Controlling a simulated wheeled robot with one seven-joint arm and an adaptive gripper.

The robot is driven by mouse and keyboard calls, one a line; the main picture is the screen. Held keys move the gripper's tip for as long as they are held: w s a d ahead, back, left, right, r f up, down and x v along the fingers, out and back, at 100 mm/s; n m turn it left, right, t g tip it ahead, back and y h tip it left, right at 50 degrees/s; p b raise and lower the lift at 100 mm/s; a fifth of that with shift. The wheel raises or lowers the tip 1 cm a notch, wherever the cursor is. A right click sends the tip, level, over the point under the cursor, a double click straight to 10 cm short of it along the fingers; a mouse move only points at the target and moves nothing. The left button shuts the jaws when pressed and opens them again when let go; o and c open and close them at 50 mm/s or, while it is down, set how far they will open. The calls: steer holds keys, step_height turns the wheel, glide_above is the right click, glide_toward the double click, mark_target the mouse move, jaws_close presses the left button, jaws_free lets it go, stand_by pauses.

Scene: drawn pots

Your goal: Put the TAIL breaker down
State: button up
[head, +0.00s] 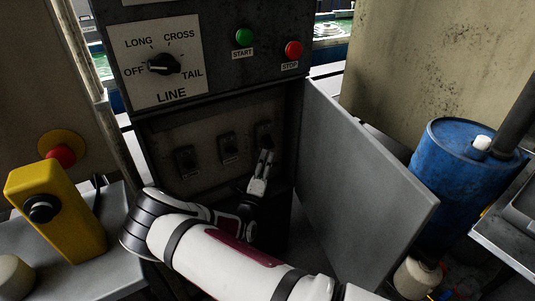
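Three black breakers sit in a slanting row on the recessed panel (207,178) of the dark cabinet: a left one (186,161), a middle one (228,149) and a right one (263,135). The small labels below them are too small to read, so I cannot tell by text which is TAIL. My gripper (266,155) points up at the right breaker, its fingertips just below it. Its two fingers lie close together with nothing seen between them. I cannot tell whether they touch the breaker, nor make out the lever positions.
The open grey cabinet door (360,185) stands right of my gripper. Above are the LINE selector (163,64), green START button (244,36) and red STOP button (293,49). A yellow control box (57,215) stands left, a blue drum (455,175) right.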

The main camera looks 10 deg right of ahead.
steer(key=shift+v, duration=1.55)
